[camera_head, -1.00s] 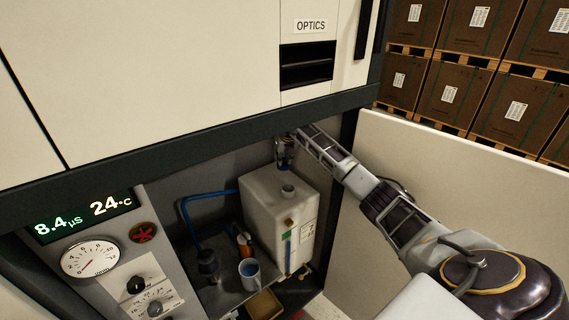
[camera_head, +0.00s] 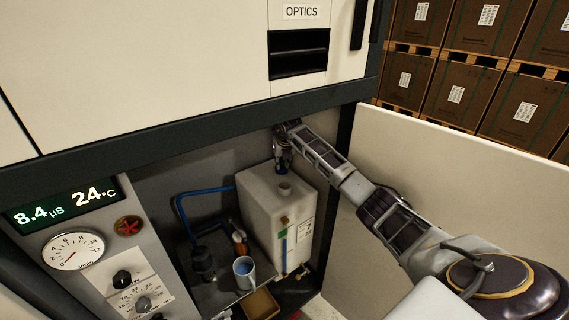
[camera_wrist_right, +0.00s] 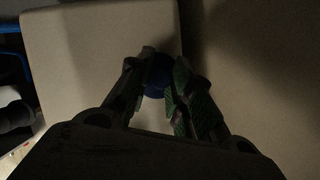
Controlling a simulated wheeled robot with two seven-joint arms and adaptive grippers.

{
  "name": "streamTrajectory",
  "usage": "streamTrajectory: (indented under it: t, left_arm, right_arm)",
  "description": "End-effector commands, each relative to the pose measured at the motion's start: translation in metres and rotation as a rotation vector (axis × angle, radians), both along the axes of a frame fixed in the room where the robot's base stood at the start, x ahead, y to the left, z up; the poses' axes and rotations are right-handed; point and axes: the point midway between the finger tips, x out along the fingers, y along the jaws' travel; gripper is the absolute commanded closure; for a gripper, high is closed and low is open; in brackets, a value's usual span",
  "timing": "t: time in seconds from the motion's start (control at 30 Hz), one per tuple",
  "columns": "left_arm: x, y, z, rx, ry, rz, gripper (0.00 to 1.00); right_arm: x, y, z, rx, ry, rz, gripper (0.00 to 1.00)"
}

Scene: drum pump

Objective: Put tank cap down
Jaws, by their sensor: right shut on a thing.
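The white tank (camera_head: 262,222) stands in the open cabinet bay below the OPTICS panel. Its round filler neck (camera_head: 284,188) shows uncovered on top. My right gripper (camera_head: 283,170) points down over the back part of the tank top, behind the neck. In the right wrist view, my right gripper (camera_wrist_right: 160,75) is shut on the dark blue tank cap (camera_wrist_right: 157,82), with the pale tank top (camera_wrist_right: 95,45) beneath. I cannot tell whether the cap touches the tank top. My left gripper is not in view.
A blue hose (camera_head: 181,208) runs left of the tank. A blue-and-white mug (camera_head: 243,272), an orange-marked bottle (camera_head: 239,240) and a dark fitting (camera_head: 203,262) stand before it. The cabinet's overhanging edge (camera_head: 190,138) is close above my gripper. A cream panel (camera_head: 440,200) stands right.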

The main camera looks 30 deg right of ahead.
Motion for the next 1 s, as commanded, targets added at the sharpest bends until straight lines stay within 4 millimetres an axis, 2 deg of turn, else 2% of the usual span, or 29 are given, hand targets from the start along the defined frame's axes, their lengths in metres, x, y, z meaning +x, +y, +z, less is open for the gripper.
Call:
streamTrajectory:
  t: [0.4,0.43,0.57,1.0]
  left_arm:
    - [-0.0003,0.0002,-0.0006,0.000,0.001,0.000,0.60]
    - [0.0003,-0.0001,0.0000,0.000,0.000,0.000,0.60]
    - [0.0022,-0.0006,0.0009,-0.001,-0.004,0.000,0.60]
    - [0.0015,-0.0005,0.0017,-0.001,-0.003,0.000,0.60]
  right_arm:
    - [-0.0001,0.0001,-0.0025,0.000,0.000,0.000,0.95]
    - [0.0000,0.0002,-0.0021,0.001,0.000,0.000,0.74]
    - [-0.0001,0.0002,-0.0019,0.001,0.000,0.000,0.58]
    - [0.0000,0.0003,0.0007,0.001,0.000,0.000,0.57]
